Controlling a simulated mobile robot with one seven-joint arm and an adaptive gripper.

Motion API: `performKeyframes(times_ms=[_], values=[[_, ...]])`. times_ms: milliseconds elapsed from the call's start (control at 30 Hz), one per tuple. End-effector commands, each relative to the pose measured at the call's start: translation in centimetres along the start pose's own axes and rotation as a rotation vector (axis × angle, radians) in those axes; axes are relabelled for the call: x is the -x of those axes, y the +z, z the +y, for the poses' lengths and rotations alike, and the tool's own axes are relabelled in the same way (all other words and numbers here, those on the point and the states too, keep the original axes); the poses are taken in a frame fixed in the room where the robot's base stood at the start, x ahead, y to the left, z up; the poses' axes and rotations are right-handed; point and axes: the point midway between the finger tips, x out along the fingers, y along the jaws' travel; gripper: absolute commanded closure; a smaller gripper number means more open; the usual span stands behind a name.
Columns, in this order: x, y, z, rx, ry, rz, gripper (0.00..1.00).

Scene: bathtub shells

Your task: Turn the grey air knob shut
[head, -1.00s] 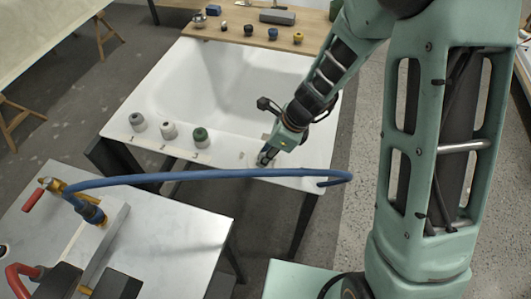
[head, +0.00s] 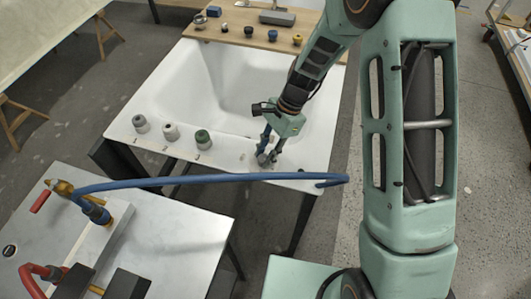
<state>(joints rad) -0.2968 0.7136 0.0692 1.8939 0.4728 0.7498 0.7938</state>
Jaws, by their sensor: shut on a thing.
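The white bathtub shell (head: 160,95) lies with its flat front rim (head: 222,157) toward me. My gripper (head: 268,159) points down at the right part of this rim. Its fingers are shut on a small grey knob (head: 262,158), which they mostly hide; I cannot tell how far it is turned. To the left along the rim stand a grey knob (head: 140,123), a pale knob (head: 171,132) and a green-topped knob (head: 203,139), all apart from my gripper. Small labels lie in front of them.
A blue hose (head: 200,180) arches across just in front of the rim and my gripper. A metal table (head: 170,230) with a red-handled valve (head: 40,202) stands front left. A wooden board (head: 285,38) with small parts lies across the tub's far end.

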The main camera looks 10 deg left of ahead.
Motion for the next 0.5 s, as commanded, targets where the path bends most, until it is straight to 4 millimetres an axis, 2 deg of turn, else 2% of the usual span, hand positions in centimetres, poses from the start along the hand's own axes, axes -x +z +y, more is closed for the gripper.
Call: performKeyframes(times_ms=[500], values=[[-0.06, 0.04, -0.42, 0.441, 0.181, 0.001, 0.99]])
